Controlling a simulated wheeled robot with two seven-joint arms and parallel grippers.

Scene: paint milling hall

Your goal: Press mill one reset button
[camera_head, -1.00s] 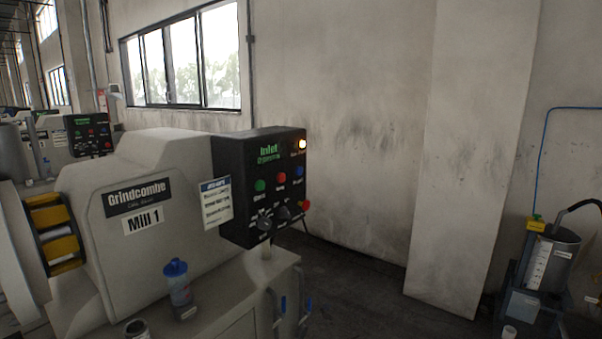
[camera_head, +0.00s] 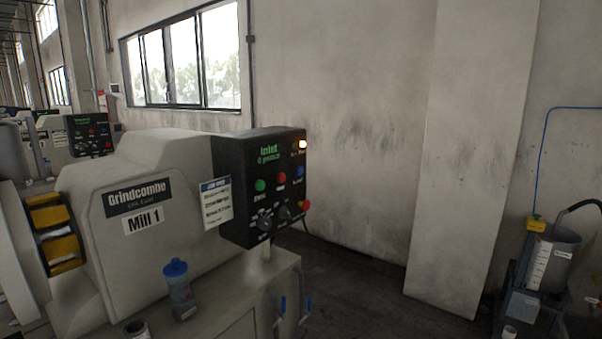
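The mill labelled "Mill 1" (camera_head: 150,254) stands at the left of the head view, a large pale housing. Its black control box (camera_head: 232,175) is mounted at the housing's right end. The box carries a green button (camera_head: 260,186), a red button (camera_head: 282,177) and a blue button (camera_head: 298,171) in a row. The blue one seems to be the reset button, but its label is too small to read surely. A lit whitish lamp (camera_head: 302,144) is at the upper right. Dark knobs and a red side knob (camera_head: 305,205) sit below. Neither of my grippers shows.
A blue-lidded bottle (camera_head: 180,292) and a small open cup (camera_head: 137,329) stand on the mill's front ledge. A grey vessel with a hose (camera_head: 550,262) stands at the far right by a wall pillar (camera_head: 470,150). Dark floor (camera_head: 370,295) between them looks clear.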

